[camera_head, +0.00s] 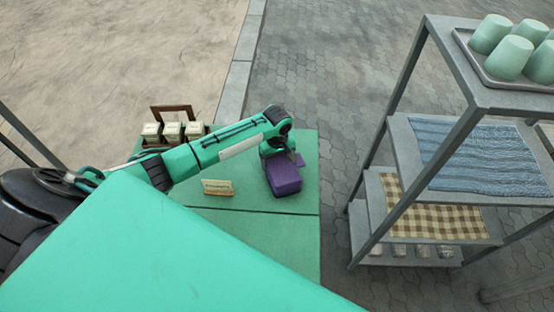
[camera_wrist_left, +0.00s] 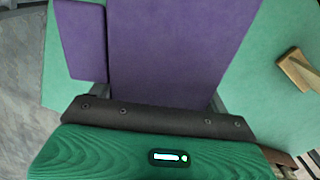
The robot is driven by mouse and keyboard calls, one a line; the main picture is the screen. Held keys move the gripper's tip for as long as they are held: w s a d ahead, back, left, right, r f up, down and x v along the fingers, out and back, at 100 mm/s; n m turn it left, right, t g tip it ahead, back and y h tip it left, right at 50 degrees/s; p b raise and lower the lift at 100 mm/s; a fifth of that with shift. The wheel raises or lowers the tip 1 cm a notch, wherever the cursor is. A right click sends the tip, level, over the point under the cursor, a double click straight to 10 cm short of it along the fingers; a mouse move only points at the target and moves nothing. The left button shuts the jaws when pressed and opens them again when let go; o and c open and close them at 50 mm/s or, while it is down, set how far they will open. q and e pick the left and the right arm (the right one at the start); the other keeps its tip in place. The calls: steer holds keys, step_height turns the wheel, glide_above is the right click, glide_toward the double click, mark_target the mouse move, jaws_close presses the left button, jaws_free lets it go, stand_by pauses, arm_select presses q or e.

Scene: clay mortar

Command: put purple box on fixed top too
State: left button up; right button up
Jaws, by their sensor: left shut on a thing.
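The purple box (camera_head: 284,181) is at the right side of the green table top (camera_head: 262,228) in the head view. My left gripper (camera_head: 281,158) comes down on it from above and is shut on it. In the left wrist view the purple box (camera_wrist_left: 180,50) fills the middle, with a smaller purple flap-like piece (camera_wrist_left: 82,40) at its left. The fingertips are mostly hidden by the box. I cannot tell whether the box touches the table top or hangs just above it. My right gripper is not in view.
A small tan block with lettering (camera_head: 218,188) lies left of the box. A dark-handled carrier (camera_head: 172,110) with white containers stands at the table's back left. A grey shelf rack (camera_head: 408,130) stands to the right, with green cups (camera_head: 508,57) on top. Paved floor separates them.

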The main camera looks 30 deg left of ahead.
arm_select(q)
steer(key=o, duration=1.1)
steer(key=shift+o, duration=0.2)
step_height(320, 180, up, 12)
steer(key=shift+r, duration=0.1)
